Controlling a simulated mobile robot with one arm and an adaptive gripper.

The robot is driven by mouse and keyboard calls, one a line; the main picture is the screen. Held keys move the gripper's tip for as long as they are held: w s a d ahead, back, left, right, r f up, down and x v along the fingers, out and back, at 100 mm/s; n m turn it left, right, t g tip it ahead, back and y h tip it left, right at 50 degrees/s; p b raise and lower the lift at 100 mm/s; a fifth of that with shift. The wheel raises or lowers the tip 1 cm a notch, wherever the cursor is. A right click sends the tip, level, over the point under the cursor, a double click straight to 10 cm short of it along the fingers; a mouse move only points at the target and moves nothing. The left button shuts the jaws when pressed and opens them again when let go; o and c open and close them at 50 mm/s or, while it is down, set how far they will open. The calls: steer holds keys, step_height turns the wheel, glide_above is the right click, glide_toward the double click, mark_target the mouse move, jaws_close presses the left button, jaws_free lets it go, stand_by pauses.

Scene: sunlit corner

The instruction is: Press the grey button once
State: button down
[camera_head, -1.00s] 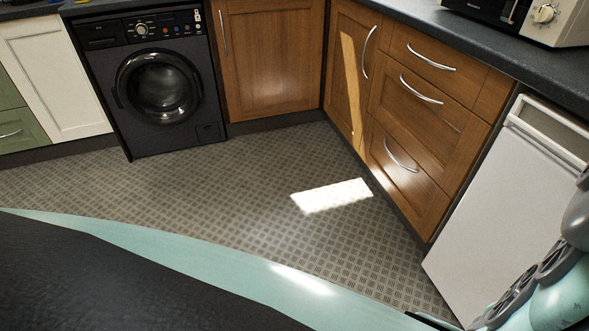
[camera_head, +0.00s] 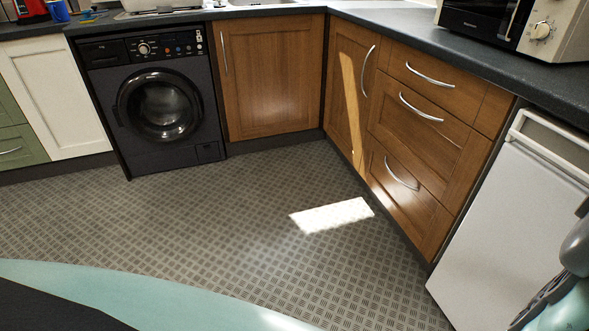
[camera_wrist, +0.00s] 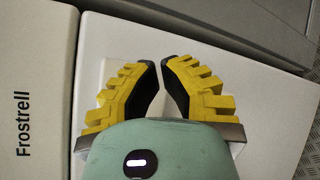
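The black washing machine (camera_head: 155,140) stands at the back left in the head view. Its control panel (camera_head: 110,52) has a pale dial (camera_head: 143,49) and several small coloured buttons right of it. I cannot pick out a grey button for sure at this size. My gripper (camera_wrist: 159,61) shows in the wrist view, with yellow ribbed fingers and black inner pads. Its fingertips nearly meet, with only a thin gap and nothing held. It is in front of a white surface, far from the washing machine. My fingers do not show in the head view.
Wooden cupboards (camera_head: 270,85) and drawers (camera_head: 425,115) line the corner under a dark worktop (camera_head: 470,60). A microwave (camera_head: 545,32) sits on it at right. A white appliance (camera_head: 500,225) stands below; "Frostrell" lettering (camera_wrist: 22,124) shows in the wrist view. The patterned floor (camera_head: 220,210) is clear.

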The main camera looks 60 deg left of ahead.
steer(key=c, duration=1.7)
jaws_free()
steer(key=shift+w+a, duration=0.1)
jaws_close()
steer(key=shift+w+f, duration=0.1)
steer(key=shift+w, duration=0.3)
steer(key=shift+w+d+b, duration=0.2)
steer(key=shift+w+b, duration=0.1)
steer(key=shift+b, duration=0.05)
steer(key=shift+s+a+p, duration=0.25)
steer(key=shift+s+p, duration=0.05)
steer(key=shift+s, duration=0.4)
